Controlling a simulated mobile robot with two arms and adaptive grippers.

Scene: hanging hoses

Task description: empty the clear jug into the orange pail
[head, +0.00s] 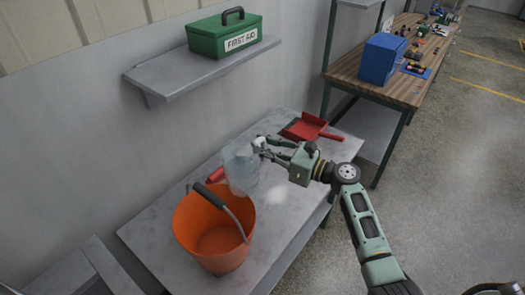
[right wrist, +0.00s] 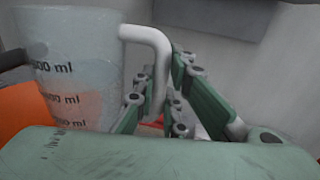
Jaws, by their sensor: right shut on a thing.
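The clear jug (head: 241,167) is above the grey table, just up and right of the orange pail (head: 214,228) in the head view. It looks close to upright, and black ml marks show on its side in the right wrist view (right wrist: 68,75). My right gripper (head: 263,146) is shut on the jug's white handle (right wrist: 150,45). The pail stands on the table with its mouth open and its dark-gripped handle leaning over the rim. I see no liquid inside the pail. My left gripper is out of view.
A red dustpan (head: 306,127) lies at the table's (head: 295,185) far end. A wall shelf (head: 200,70) with a green first aid box (head: 224,36) hangs above. A workbench with a blue bin (head: 381,59) stands at the back right.

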